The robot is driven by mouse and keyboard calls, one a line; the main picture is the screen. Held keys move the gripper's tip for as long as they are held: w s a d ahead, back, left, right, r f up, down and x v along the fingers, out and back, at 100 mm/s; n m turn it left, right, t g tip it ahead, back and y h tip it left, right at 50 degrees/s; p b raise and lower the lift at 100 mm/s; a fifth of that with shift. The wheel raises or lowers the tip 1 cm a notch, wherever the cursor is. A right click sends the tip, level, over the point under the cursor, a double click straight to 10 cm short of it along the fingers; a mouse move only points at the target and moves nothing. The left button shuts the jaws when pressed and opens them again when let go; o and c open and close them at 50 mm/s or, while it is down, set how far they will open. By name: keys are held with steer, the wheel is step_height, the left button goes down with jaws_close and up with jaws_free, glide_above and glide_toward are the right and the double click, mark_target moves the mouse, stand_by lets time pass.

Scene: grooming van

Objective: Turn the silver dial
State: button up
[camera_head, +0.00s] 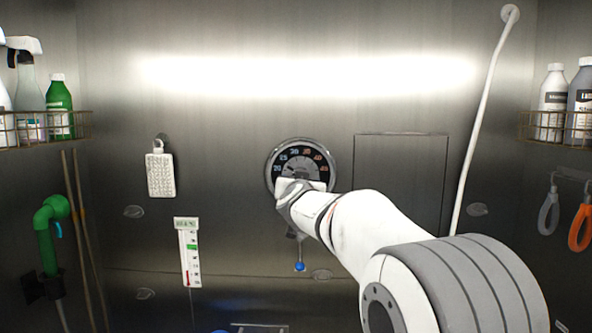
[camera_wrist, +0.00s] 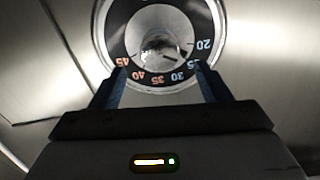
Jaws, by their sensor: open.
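The silver dial (camera_head: 300,153) is a round gauge on the back metal wall. It has a silver rim, a dark ring of numbers and a pale middle. My arm covers its lower part in the head view. In the wrist view the dial (camera_wrist: 160,75) fills the top, with a shiny round knob (camera_wrist: 161,47) at its centre. My gripper (camera_wrist: 159,72) is open in front of the dial, with one dark finger on each side below the knob. Nothing is held. I cannot tell whether the fingertips touch the dial face.
A white perforated block (camera_head: 160,174) and a thermometer strip (camera_head: 188,252) hang left of the dial. A flat square panel (camera_head: 402,180) is at its right, beside a white rod (camera_head: 484,115). Wire racks with bottles (camera_head: 60,110) line both sides. A blue ball (camera_head: 299,267) hangs below the dial.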

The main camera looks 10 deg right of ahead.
steer(key=w, duration=0.2)
steer(key=w+d+p, duration=0.1)
steer(key=w, duration=0.4)
steer(key=shift+d+f, duration=0.1)
steer(key=shift+d, duration=0.05)
steer(key=shift+c, duration=0.4)
